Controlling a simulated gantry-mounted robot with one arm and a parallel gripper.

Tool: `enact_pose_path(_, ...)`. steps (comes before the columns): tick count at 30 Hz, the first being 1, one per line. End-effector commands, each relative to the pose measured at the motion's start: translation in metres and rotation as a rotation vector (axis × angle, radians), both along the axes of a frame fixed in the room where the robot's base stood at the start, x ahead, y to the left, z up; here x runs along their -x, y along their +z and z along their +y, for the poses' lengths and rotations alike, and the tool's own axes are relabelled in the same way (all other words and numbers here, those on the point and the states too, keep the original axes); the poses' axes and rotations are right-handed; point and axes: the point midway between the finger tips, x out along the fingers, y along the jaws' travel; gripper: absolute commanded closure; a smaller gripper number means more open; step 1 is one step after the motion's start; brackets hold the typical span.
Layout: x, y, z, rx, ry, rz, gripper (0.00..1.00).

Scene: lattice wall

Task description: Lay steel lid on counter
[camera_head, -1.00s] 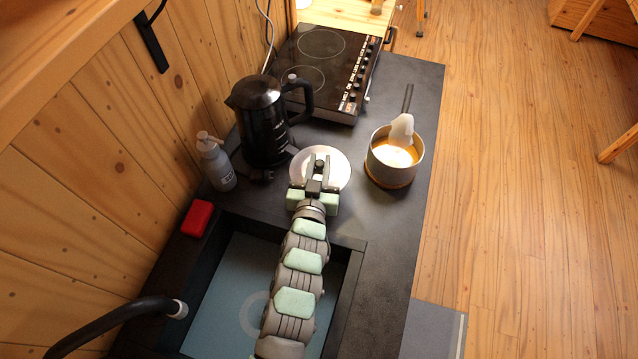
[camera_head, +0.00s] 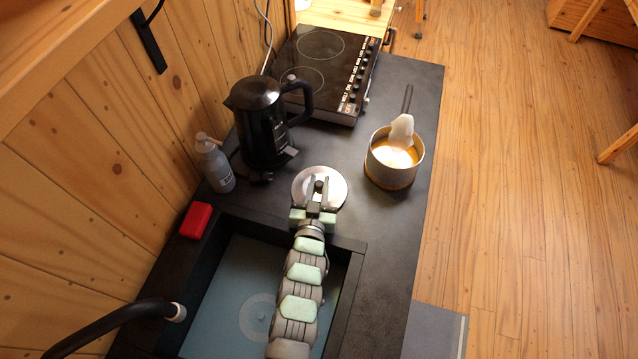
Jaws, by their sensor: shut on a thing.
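The steel lid (camera_head: 334,181) is a round, shiny disc with a dark knob at its middle. It is at or just above the dark counter (camera_head: 392,226), between the black kettle and the saucepan; I cannot tell whether it touches the counter. My gripper (camera_head: 319,187) reaches over the lid from the near side and is shut on its knob. The fingers hide part of the lid's near side.
A black kettle (camera_head: 262,122) stands left of the lid, and a saucepan (camera_head: 393,165) with orange contents stands to the right. A cooktop (camera_head: 322,60) is behind. A soap bottle (camera_head: 214,165), red sponge (camera_head: 196,220) and sink (camera_head: 232,292) lie left and near.

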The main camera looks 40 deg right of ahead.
Motion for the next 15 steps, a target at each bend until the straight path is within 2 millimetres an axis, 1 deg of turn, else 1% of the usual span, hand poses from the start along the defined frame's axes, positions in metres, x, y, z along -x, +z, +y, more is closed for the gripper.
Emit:
enact_pose_path(1,0.0000,-0.0034,0.0000,0.001,0.000,-0.001,1.00)
enact_pose_path(2,0.0000,-0.0023,0.0000,0.000,0.000,0.000,0.77)
enact_pose_path(3,0.0000,-0.0016,0.0000,0.000,0.000,0.000,0.74)
enact_pose_path(9,0.0000,-0.0014,0.0000,0.001,0.000,-0.001,0.57)
enact_pose_path(15,0.0000,-0.0015,0.0000,0.000,0.000,0.000,0.57)
